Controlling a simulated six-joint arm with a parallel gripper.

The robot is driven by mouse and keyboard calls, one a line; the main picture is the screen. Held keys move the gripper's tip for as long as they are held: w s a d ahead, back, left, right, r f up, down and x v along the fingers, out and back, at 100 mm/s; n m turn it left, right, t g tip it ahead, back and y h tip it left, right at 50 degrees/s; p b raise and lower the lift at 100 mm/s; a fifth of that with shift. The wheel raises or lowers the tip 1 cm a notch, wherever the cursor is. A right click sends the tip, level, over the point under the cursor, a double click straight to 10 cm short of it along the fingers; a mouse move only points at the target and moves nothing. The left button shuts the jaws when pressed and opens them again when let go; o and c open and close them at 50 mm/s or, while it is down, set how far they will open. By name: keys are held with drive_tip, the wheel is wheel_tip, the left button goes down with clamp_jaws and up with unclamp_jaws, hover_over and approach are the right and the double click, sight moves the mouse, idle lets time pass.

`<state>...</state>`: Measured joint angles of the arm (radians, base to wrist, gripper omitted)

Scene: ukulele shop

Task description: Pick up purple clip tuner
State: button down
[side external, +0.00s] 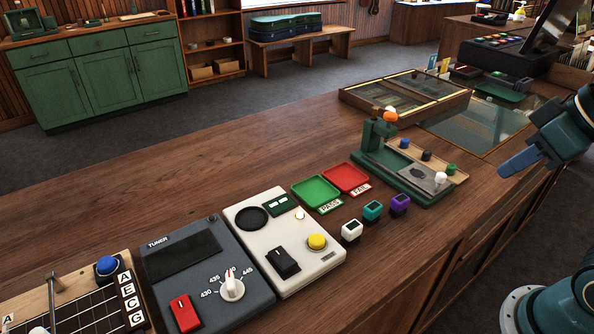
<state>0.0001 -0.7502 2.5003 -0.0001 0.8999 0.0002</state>
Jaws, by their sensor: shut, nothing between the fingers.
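The purple clip tuner (400,204) stands on the wooden counter, at the right end of a short row of three small clip tuners. A teal one (372,210) and a white one (351,231) stand to its left. My gripper (510,168) is at the right of the view, shut and empty, pointing left. It is above and to the right of the purple tuner, clearly apart from it.
A green jig (383,155) with coloured knobs stands behind the purple tuner. A green PASS tray (316,192) and red FAIL tray (345,178) lie behind the row. A white box (262,275) and grey tuner unit (215,310) stand left. The counter's front is clear.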

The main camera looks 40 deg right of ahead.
idle(0.3)
drive_tip(key=c, duration=1.2)
unclamp_jaws()
drive_tip(key=shift+w, duration=0.1)
drive_tip(key=n+g+y, duration=0.5)
drive_tip(key=n, duration=1.2)
hover_over(403, 197)
drive_tip(key=d, duration=0.5)
wheel_tip(403, 197, down, 3)
drive_tip(key=shift+d, duration=0.1)
drive_tip(key=shift+s+x, duration=0.2)
drive_tip(key=shift+x, duration=4.1)
